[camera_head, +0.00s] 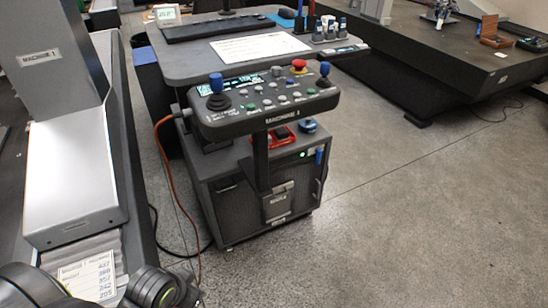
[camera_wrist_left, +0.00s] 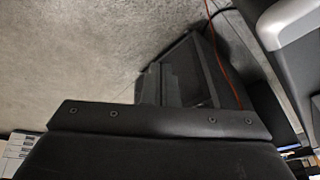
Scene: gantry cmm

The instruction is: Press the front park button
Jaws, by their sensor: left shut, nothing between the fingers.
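The front park button cannot be singled out, as the labels are too small to read. The control panel (camera_head: 290,113), marked MACHINE 1, stands on a dark cabinet (camera_head: 232,203). It carries several small white and green buttons, a red mushroom button (camera_head: 299,65), a small display (camera_head: 230,86) and two blue-and-black joysticks, one at each end. In the head view only dark parts of my arm show at bottom left, well apart from the panel. My right gripper is out of view.
A white machine cover (camera_head: 75,180) and dark machine base stand at left. An orange cable (camera_head: 172,190) hangs beside the cabinet. A desk (camera_head: 180,68) with keyboard and paper sits behind the panel. The floor (camera_head: 400,210) at right is clear.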

